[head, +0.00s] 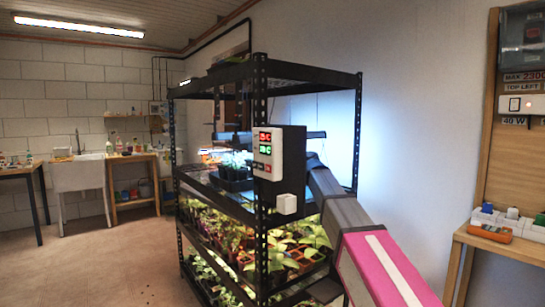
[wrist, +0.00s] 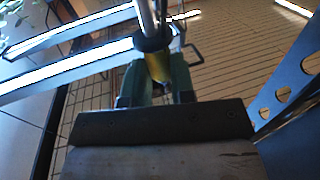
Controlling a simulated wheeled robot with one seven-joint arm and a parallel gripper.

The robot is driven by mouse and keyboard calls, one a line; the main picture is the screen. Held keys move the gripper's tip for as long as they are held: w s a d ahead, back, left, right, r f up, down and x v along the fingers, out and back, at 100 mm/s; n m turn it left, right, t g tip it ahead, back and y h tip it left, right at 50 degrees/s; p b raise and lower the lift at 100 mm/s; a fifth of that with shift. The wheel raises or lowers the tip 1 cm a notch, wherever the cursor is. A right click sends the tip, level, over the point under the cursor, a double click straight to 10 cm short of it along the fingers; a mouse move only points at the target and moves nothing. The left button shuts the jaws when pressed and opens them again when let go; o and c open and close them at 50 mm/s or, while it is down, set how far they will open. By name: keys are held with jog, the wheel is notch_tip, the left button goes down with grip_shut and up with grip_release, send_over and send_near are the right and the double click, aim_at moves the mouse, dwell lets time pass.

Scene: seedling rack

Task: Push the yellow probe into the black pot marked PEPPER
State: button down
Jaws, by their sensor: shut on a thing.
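In the wrist view my gripper (wrist: 158,82) has its green fingers closed around the yellow probe (wrist: 158,67). The probe has a black collar and thin metal rods beyond it, running to the top edge of the picture. In the head view my arm reaches into the rack from the right; the gripper and probe are hidden there behind the black panel. A dark tray of seedlings (head: 236,184) stands on the rack's upper shelf, left of the panel. I cannot make out a pot marked PEPPER in either view.
The black metal rack (head: 258,130) has uprights and lit shelves, with many plants (head: 290,245) lower down. A control box (head: 267,153) with red and green readouts is at its front corner. A wooden bench (head: 510,242) stands at right. Floor (head: 110,265) is open at left.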

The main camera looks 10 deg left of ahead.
jog(key=shift+f, duration=3.1)
jog(key=c, duration=0.9)
grip_release()
jog(key=v, duration=1.1)
jog(key=shift+a, duration=0.1)
jog(key=shift+f, duration=0.15)
